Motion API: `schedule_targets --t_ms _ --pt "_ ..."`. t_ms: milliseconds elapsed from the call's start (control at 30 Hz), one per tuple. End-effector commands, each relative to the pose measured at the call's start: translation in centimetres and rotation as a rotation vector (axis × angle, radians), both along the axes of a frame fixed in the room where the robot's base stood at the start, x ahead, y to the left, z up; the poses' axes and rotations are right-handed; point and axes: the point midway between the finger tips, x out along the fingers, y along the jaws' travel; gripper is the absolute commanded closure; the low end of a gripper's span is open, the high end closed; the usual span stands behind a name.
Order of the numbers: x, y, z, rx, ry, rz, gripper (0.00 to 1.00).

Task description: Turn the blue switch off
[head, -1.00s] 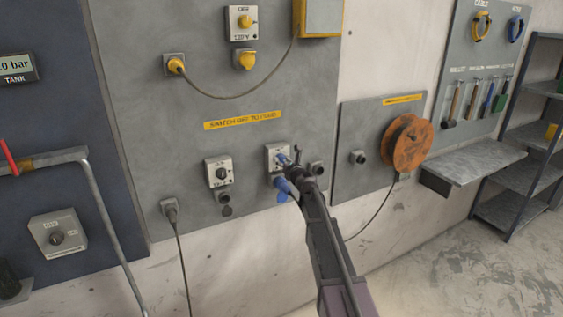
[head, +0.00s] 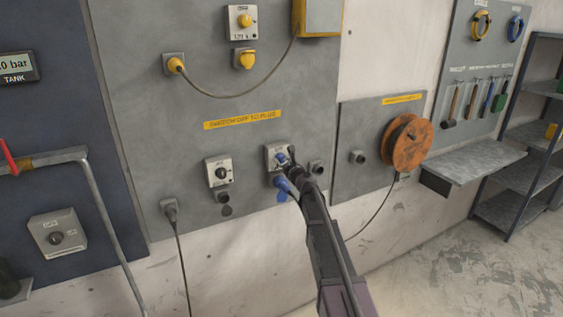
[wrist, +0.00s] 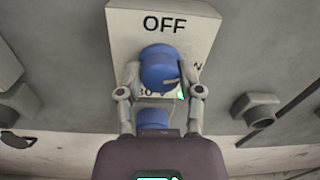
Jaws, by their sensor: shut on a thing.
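The blue switch (wrist: 158,68) is a round knob on a pale plate with OFF printed at the top. A pale mark on the knob points toward the lower right in the wrist view, away from OFF. In the head view the blue switch (head: 282,159) is partly hidden by my gripper (head: 291,166). In the wrist view my gripper (wrist: 160,80) has one finger on each side of the knob and is shut on it. A green light (wrist: 181,94) shows beside the right finger. The lettering at the lower part of the plate is partly hidden.
A blue plug (head: 284,187) sits in the socket just below the switch; its top shows in the wrist view (wrist: 153,119). An orange reel (head: 408,143) hangs further right.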

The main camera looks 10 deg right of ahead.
Motion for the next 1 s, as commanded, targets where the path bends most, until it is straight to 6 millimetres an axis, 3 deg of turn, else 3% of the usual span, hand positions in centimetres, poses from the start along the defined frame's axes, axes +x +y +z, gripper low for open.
schedule_targets --t_ms 1000 --pt "0.15 0.20 -0.07 -0.909 -0.296 0.001 1.00"
